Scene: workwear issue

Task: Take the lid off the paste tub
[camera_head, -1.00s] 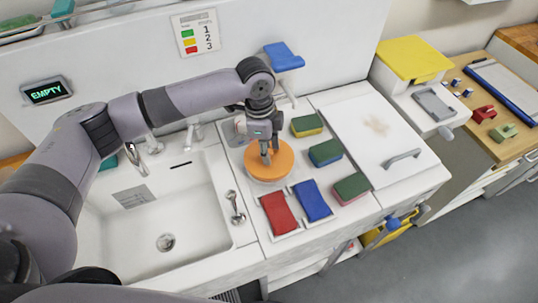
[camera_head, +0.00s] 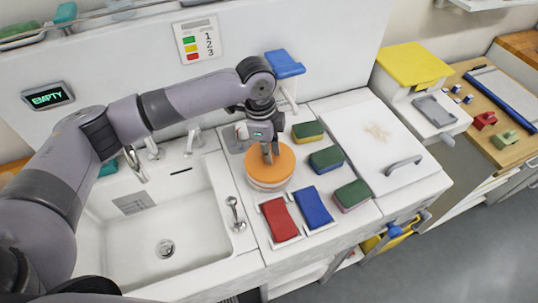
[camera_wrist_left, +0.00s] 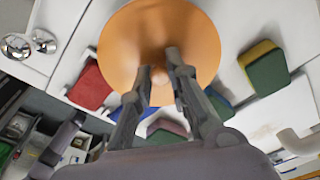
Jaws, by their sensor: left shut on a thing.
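The paste tub (camera_head: 268,187) stands on the white counter right of the sink, mostly hidden under its round orange lid (camera_head: 283,166). Only a pale band of the tub shows below the lid's rim. My left gripper (camera_head: 267,155) comes down from above onto the middle of the lid. In the left wrist view the lid (camera_wrist_left: 195,30) fills the top centre, and the two fingers (camera_wrist_left: 158,76) close on the small knob at its centre. I cannot tell whether the lid is raised off the tub. My right gripper is not in view.
The sink (camera_head: 160,215) is empty on the left.

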